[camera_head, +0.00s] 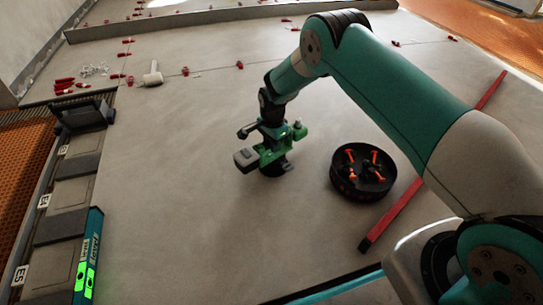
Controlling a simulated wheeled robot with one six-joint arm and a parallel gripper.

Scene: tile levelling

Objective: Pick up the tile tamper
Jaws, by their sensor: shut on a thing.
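The tile tamper (267,155) is a green tool with a grey block at its left and a dark round base below. It is upright near the middle of the pale floor in the head view. I cannot tell whether its base touches the floor. My gripper (271,131) is shut on the tamper from above. The fingers and the held part of the tool are small and partly hidden by each other.
A black round container (345,188) with orange-and-black items stands right of the tamper. A long red bar (405,200) lies beyond it. A white-headed mallet (152,75), red wedges (65,84) and white clips lie at the back left. A rack (62,195) lines the left edge.

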